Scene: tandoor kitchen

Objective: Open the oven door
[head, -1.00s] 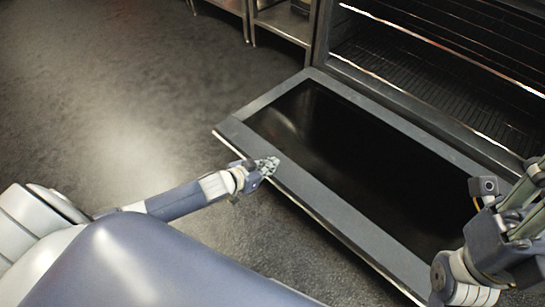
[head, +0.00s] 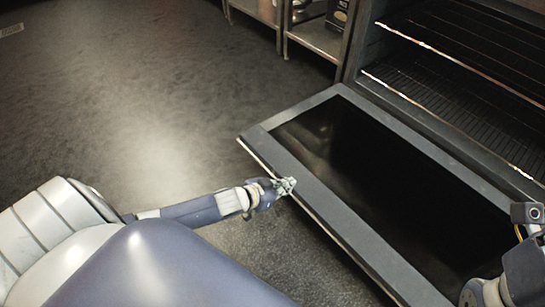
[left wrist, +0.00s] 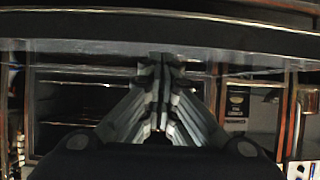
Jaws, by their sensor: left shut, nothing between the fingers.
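The oven door (head: 330,207) is swung down and lies open, about level, in front of the oven (head: 460,75), with its dark glass facing up. My left gripper (head: 290,185) is at the door's outer edge, near its left part, shut and empty. In the left wrist view its closed fingers (left wrist: 160,65) point at a dark horizontal edge. I cannot tell whether they touch the door. My right arm shows at the lower right over the door's near corner, and its fingers are out of frame.
The oven cavity is open, with wire racks (head: 470,50) inside. A metal shelf unit (head: 315,38) with items on it stands left of the oven. The dark floor (head: 130,100) at the left is clear.

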